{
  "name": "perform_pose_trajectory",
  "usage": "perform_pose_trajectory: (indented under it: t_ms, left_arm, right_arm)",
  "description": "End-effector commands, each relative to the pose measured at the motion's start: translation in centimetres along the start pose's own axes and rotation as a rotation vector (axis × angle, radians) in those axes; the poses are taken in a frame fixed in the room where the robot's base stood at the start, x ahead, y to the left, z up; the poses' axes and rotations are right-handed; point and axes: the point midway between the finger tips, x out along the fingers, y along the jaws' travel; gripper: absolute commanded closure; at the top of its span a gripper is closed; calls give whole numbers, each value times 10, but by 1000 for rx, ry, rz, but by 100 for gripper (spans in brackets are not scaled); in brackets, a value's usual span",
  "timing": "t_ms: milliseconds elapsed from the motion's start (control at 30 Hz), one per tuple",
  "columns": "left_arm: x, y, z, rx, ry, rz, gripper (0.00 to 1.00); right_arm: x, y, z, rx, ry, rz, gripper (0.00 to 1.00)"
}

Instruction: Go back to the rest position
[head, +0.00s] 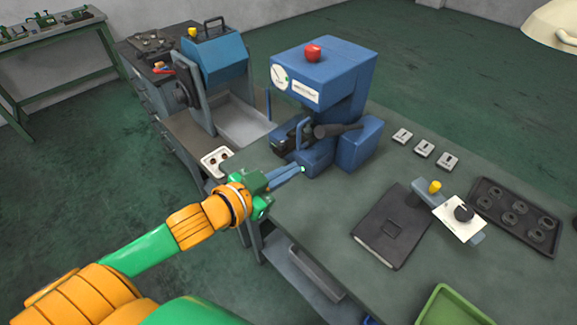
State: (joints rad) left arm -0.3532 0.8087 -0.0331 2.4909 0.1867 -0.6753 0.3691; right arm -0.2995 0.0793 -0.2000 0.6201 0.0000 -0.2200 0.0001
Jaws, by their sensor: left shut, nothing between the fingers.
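My left arm comes in from the lower left, green and orange. My left gripper (300,169) is shut and empty, its blue-grey fingers pointing right over the near edge of the green table. Its tips are close in front of the lower part of the blue heading machine (328,75), which has a red button on top and a dial on its front. I cannot tell whether the tips touch it. My right gripper is not in view.
A second blue machine (214,58) stands behind left. The floor at left is free.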

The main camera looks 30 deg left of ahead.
Motion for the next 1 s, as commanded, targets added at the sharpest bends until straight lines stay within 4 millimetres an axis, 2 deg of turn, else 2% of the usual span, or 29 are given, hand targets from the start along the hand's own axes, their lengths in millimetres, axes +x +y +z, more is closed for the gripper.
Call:
perform_pose_trajectory:
  t_ms: [200,267,367,467,500,600,733,900,1000]
  left_arm:
    - [0,0,0,0,0,0,100]
    - [0,0,6,-8,-20,-8,100]
    - [-4,3,46,-55,-165,-59,100]
    - [-21,18,108,-120,-411,-103,100]
    - [-31,27,130,-143,-510,-107,100]
    - [-60,56,173,-201,-738,-88,100]
    - [-104,102,210,-276,-1004,-13,100]
    - [-77,116,285,-262,-1052,1,100]
    - [-70,128,332,-261,-1077,11,100]
  right_arm:
    - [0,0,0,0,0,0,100]
    - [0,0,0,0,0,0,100]
    - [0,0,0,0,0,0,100]
    - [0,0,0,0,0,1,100]
    - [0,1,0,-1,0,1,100]
    - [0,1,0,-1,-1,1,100]
    - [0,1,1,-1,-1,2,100]
    - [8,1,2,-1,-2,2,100]
    - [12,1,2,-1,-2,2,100]
